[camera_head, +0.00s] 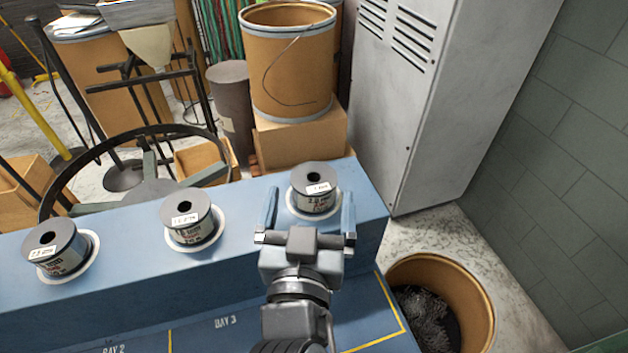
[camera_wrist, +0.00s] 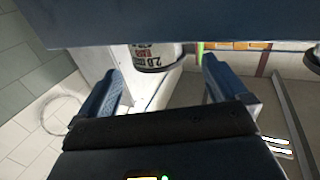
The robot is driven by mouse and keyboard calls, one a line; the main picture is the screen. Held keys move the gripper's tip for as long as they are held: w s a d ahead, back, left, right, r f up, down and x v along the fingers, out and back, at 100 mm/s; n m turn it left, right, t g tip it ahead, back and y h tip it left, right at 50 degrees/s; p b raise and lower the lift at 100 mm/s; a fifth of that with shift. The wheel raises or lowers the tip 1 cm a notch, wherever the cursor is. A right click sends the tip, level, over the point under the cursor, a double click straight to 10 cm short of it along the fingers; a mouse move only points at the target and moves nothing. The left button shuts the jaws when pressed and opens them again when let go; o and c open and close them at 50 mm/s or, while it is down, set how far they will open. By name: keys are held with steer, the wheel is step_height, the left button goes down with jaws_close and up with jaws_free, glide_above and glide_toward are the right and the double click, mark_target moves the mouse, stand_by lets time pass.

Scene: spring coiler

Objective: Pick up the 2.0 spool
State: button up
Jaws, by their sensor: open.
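The 2.0 spool (camera_head: 316,196) stands upright at the right end of the blue bench's raised ledge. It has a dark grey top flange with a centre hole, and a pale ring lies under it. My gripper (camera_head: 310,200) is open, with one blue finger on each side of the spool in the head view. I cannot tell whether the fingers touch it. In the wrist view the spool (camera_wrist: 155,57) hangs upside down in the picture, its printed label between and beyond my open fingers (camera_wrist: 165,90). Its far part is hidden there.
Two similar spools, a middle one (camera_head: 187,219) and a left one (camera_head: 56,249), stand on the same blue ledge (camera_head: 245,215). A grey cabinet (camera_head: 425,90) stands behind to the right. An open brown drum (camera_head: 440,300) holds scrap beside the bench. A fibre drum on a box stands behind.

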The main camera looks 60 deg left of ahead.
mark_target(314, 188)
steer(key=shift+x, duration=1.4)
steer(key=shift+f, duration=0.1)
steer(key=shift+c, duration=0.3)
steer(key=c, duration=1.4)
